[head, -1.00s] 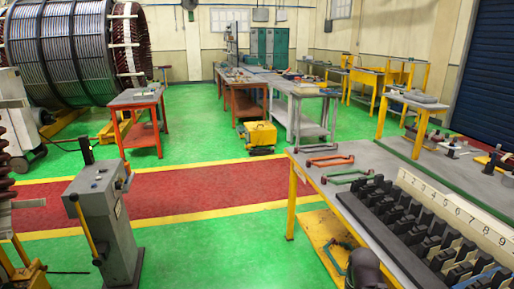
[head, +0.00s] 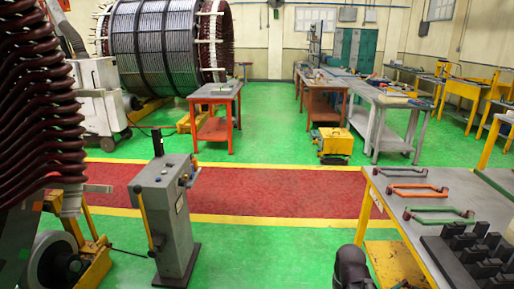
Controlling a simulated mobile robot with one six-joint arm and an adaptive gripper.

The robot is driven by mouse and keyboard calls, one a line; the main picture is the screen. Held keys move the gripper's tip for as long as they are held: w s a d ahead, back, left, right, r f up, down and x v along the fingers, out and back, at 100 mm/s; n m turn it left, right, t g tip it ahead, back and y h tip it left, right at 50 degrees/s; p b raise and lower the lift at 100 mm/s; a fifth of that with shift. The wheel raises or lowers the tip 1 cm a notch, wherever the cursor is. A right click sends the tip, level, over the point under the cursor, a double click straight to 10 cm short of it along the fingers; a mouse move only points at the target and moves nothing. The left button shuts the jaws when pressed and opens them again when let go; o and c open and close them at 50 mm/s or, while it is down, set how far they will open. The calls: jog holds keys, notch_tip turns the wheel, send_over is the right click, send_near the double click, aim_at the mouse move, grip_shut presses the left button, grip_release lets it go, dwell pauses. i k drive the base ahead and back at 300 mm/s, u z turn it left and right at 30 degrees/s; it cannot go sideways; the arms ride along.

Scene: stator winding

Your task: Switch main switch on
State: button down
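A grey control pedestal (head: 172,212) stands on the green floor left of centre. It has a black upright lever (head: 157,142), a yellow-handled lever (head: 148,225) on its left side and small knobs or buttons (head: 184,180) on top. I cannot make out which part, if any, is the main switch. A dark rounded part at the bottom edge seems to be my arm. My gripper is not in view.
A workbench (head: 385,205) with orange and green bent coils and black blocks stands at right. A coil-wound stator (head: 35,110) fills the left edge. An orange table (head: 215,92) and yellow cart (head: 333,143) stand farther back. Green floor right of the pedestal is clear.

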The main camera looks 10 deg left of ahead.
aim_at(182, 183)
jog(key=u, duration=0.65)
jog(key=i, duration=0.85)
jog(key=u, duration=0.5)
jog(key=k, duration=0.6)
jog(key=z, duration=0.45)
jog(key=i, duration=1.6)
jog(key=u, duration=0.45)
